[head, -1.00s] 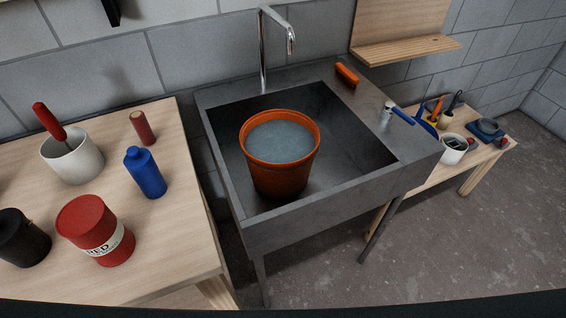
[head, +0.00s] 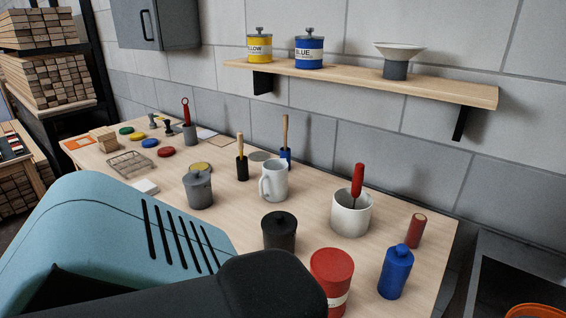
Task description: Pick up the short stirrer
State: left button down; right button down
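A stirrer with a red handle (head: 357,181) stands tilted in a white pot (head: 351,216) at the right of the bench; its lower end is hidden inside. Other upright tools are a wooden-handled one (head: 240,147) in a black holder (head: 242,169), another wooden-handled one (head: 285,132) in a blue holder (head: 286,156), and a red-handled one (head: 186,109) in a grey cup (head: 190,134). I cannot tell which is the short stirrer. Neither gripper is in view; a teal and black part of my arm fills the lower left.
The wooden bench (head: 310,200) also holds a white mug (head: 273,183), a grey lidded pot (head: 198,188), a black pot (head: 279,231), a red tin (head: 331,276) and a blue bottle (head: 396,271). A wall shelf (head: 350,78) overhangs behind. The sink (head: 500,285) is at the lower right.

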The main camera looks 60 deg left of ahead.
aim_at(239, 136)
jog(key=u, duration=2.25)
jog(key=j+z, duration=0.1)
jog(key=z, duration=0.25)
jog(key=j+z, duration=0.15)
jog(key=z, duration=0.2)
jog(key=j+z, duration=0.1)
jog(key=z, duration=0.25)
jog(key=j+z, duration=0.3)
jog(key=j, duration=0.15)
jog(key=k+j+z, duration=0.15)
jog(key=j+z, duration=0.15)
jog(key=k+j+z, duration=0.1)
jog(key=j, duration=0.25)
jog(key=k+j+z, duration=0.1)
jog(key=j, duration=0.2)
jog(key=k+j+z, duration=0.1)
jog(key=j, duration=0.25)
jog(key=k+j, duration=0.2)
jog(key=j, duration=0.25)
jog(key=k+j, duration=0.25)
jog(key=j, duration=0.15)
jog(key=k+j, duration=0.2)
jog(key=j, duration=0.25)
